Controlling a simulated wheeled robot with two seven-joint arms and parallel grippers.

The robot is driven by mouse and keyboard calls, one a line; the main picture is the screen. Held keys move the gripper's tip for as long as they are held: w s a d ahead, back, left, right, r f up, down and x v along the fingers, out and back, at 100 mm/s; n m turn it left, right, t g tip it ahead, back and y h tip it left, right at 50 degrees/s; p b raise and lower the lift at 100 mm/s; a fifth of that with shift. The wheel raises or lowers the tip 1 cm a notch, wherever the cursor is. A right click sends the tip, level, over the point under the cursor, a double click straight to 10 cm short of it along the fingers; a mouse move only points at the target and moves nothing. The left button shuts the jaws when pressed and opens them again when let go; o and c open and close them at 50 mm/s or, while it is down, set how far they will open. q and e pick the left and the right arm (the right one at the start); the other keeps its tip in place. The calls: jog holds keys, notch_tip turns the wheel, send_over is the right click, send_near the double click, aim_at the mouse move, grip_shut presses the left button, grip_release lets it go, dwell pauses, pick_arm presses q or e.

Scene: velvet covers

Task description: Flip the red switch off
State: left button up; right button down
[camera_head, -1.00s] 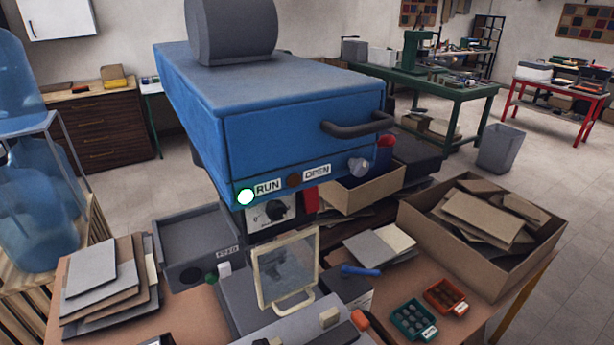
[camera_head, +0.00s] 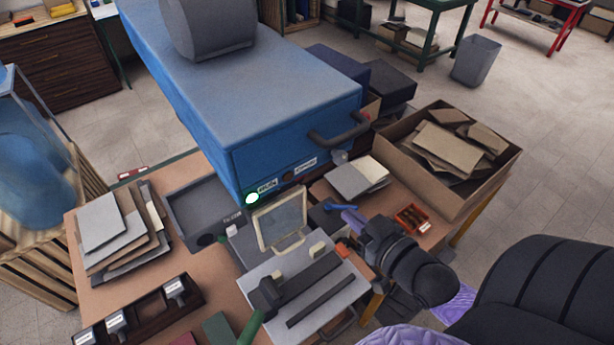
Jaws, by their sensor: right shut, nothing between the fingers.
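No red switch can be made out clearly. A small orange-red part (camera_head: 343,251) shows at the right edge of the grey platform, and I cannot tell what it is. The blue machine (camera_head: 290,140) stands over the bench with a lit green RUN lamp (camera_head: 252,198) on its front. The area under its front is mostly hidden. My right gripper (camera_head: 350,217) comes in from the lower right, dark with purple tips. It is shut and empty, near the blue-handled tool (camera_head: 341,207); touching or apart, I cannot tell. My left gripper is not in view.
A clear hinged guard (camera_head: 281,220) stands on the grey platform (camera_head: 262,268). A cardboard box (camera_head: 470,192) of scraps is at the right, with a small orange tray (camera_head: 411,218) near it. Stacked sheets (camera_head: 110,235) and a dark rack (camera_head: 135,318) lie at the left.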

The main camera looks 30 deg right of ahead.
jog(key=x, duration=1.3)
jog(key=shift+w, duration=0.35)
jog(key=shift+f, duration=0.15)
